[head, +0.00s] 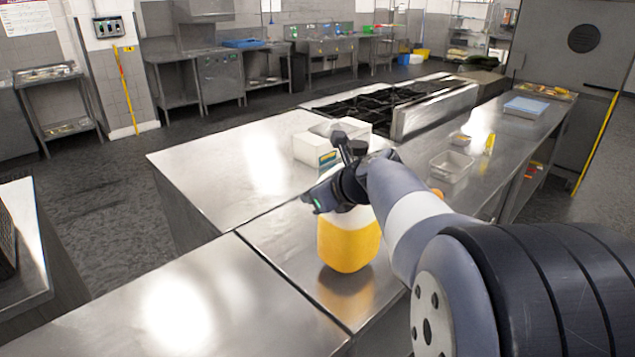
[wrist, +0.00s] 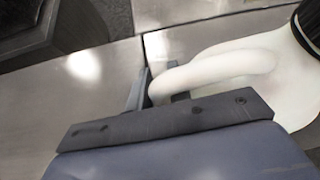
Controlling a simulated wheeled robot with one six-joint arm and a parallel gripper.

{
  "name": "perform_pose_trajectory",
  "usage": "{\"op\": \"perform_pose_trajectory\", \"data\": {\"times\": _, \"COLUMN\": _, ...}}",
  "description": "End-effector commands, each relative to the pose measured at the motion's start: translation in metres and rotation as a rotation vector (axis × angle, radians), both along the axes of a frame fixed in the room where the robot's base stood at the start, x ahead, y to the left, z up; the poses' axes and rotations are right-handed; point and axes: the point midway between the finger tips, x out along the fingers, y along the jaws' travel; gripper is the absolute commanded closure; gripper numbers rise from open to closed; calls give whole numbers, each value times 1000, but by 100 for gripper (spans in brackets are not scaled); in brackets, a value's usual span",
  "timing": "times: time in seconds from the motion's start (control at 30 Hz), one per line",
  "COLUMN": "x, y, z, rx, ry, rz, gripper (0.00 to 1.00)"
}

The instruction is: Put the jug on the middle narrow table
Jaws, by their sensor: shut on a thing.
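The jug (head: 348,243) is white and translucent with yellow-orange liquid in its lower part. In the head view it is upright at the centre, over the narrow metal table (head: 272,234) between two wider metal counters. Whether its base touches the tabletop is hard to tell. My gripper (head: 335,190) is at the jug's top and hides its neck. In the wrist view my gripper (wrist: 160,92) is shut on the jug's white handle (wrist: 225,66), with the dark cap at the upper right.
White boxes (head: 312,149) stand on the far-left counter (head: 205,165), behind the jug. A hob (head: 370,103) is further back. A clear tray (head: 452,166) and small items lie on the right. The near-left counter (head: 170,310) is bare.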

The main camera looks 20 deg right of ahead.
Motion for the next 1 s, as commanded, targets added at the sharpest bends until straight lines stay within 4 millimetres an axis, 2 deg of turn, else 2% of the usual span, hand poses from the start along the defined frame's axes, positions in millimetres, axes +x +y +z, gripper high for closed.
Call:
{"op": "perform_pose_trajectory", "data": {"times": 0.03, "x": 1, "y": -1, "z": 4, "rx": -10, "ry": -16, "rz": 0, "gripper": 100}}
{"op": "perform_pose_trajectory", "data": {"times": 0.13, "x": 1, "y": -1, "z": -1, "rx": -9, "ry": -15, "rz": 0, "gripper": 100}}
{"op": "perform_pose_trajectory", "data": {"times": 0.4, "x": 1, "y": -1, "z": -31, "rx": -9, "ry": -12, "rz": 0, "gripper": 100}}
{"op": "perform_pose_trajectory", "data": {"times": 0.7, "x": 1, "y": -1, "z": -35, "rx": -10, "ry": -14, "rz": 0, "gripper": 100}}
{"op": "perform_pose_trajectory", "data": {"times": 0.73, "x": 0, "y": 0, "z": -41, "rx": 0, "ry": 1, "rz": 0, "gripper": 80}}
{"op": "perform_pose_trajectory", "data": {"times": 1.0, "x": 0, "y": 0, "z": -40, "rx": -1, "ry": -1, "rz": 0, "gripper": 60}}
